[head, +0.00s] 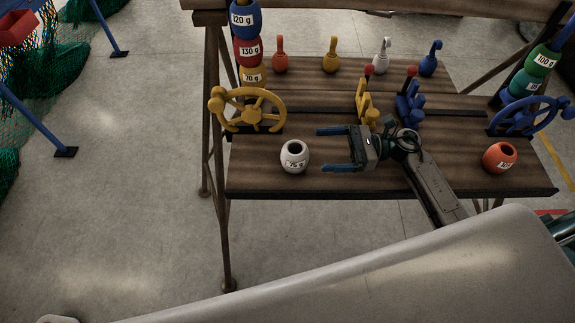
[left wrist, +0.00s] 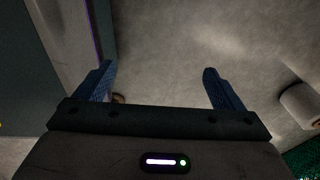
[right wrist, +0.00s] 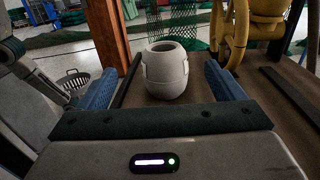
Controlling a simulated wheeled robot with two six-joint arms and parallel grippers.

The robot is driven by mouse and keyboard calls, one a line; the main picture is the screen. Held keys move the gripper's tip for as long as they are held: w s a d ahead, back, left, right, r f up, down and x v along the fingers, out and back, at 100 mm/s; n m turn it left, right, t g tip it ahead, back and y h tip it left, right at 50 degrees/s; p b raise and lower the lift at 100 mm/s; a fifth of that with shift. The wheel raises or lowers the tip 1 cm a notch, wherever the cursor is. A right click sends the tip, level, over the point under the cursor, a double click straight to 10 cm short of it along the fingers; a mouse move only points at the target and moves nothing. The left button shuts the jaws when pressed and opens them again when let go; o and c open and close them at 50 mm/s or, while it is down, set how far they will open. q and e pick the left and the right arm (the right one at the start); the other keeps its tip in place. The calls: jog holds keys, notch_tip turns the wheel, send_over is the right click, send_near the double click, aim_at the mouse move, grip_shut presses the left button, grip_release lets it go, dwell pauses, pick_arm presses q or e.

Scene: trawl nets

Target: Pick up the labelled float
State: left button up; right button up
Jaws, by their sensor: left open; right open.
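A white float (head: 295,156) with a "75 g" label and a hole in its top stands upright near the front left of the wooden bench. A red float (head: 499,158) with a partly readable label stands near the bench's right end. My right gripper (head: 326,150) is open, its fingers pointing left toward the white float. In the right wrist view the white float (right wrist: 167,70) stands ahead, between the lines of the two open fingers (right wrist: 163,85), not gripped. My left gripper (left wrist: 157,80) is open and empty above grey floor in its wrist view; the head view does not show it.
Labelled floats (head: 248,48) are stacked on a post at left, others (head: 533,70) at right. A yellow handwheel (head: 249,110) stands behind the white float, a blue one (head: 530,117) at right. Yellow (head: 366,102) and blue (head: 410,104) levers stand mid-bench. Small coloured weights (head: 331,56) line the back.

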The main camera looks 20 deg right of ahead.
aim_at(307, 151)
jog(key=shift+a+f, duration=0.1)
jog(key=shift+a, duration=0.2)
jog(key=p+x, duration=0.2)
jog(key=x, duration=0.2)
jog(key=shift+a, duration=0.1)
jog(key=shift+w+a+p, duration=0.2)
jog(key=shift+a+p, duration=0.1)
jog(key=shift+a, duration=0.15)
jog(key=x, duration=0.1)
jog(key=p+x, duration=0.2)
jog(key=x, duration=0.1)
jog(key=shift+w+f, duration=0.25)
jog(key=shift+f, duration=0.15)
jog(key=shift+a+f+p, duration=0.15)
jog(key=shift+a+p, duration=0.15)
jog(key=shift+a, duration=0.05)
pick_arm(q)
jog(key=r, duration=0.2)
jog(key=s+r, duration=0.1)
jog(key=r, duration=0.1)
jog(key=shift+d+r, duration=0.2)
jog(key=shift+r, duration=0.1)
pick_arm(e)
jog(key=shift+d, duration=0.1)
jog(key=shift+c, duration=0.5)
jog(key=c, duration=1)
